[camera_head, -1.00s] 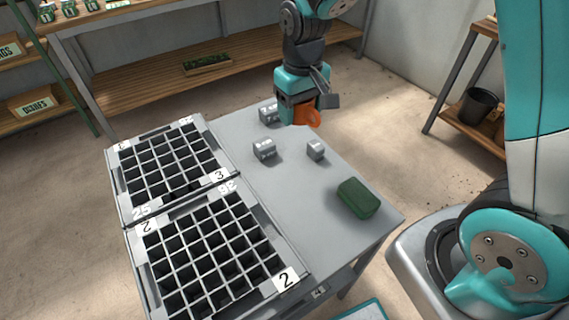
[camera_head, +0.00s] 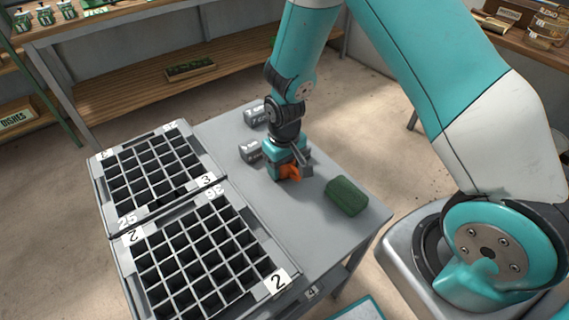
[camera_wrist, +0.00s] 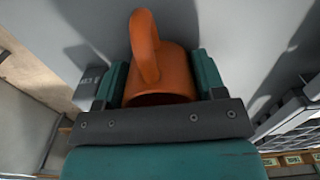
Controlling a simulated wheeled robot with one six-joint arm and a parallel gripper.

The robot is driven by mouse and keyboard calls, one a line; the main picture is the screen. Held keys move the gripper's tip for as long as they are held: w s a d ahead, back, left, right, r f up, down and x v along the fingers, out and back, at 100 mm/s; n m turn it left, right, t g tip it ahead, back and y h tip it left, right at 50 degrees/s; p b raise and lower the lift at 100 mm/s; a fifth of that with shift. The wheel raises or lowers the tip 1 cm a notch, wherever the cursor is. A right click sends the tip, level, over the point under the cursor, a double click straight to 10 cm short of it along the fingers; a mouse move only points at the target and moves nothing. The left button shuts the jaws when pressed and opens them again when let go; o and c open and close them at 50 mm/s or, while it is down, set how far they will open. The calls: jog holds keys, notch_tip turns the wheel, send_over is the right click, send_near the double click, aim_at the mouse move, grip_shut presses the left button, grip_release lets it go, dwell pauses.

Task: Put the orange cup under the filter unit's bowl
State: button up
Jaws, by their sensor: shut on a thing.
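I cannot tell whether the cup touches the table top. I cannot pick out a filter unit or its bowl in either view.
A green block (camera_head: 347,196) lies just right of my gripper. Grey labelled pieces (camera_head: 250,151) and (camera_head: 256,113) stand behind and left of it. Two celled trays (camera_head: 165,165) and (camera_head: 140,243) fill the table's left side. The table front (camera_head: 285,232) is bare.

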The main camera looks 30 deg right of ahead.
jog(key=shift+f, duration=0.15)
jog(key=o, duration=0.6)
jog(key=shift+o, duration=0.2)
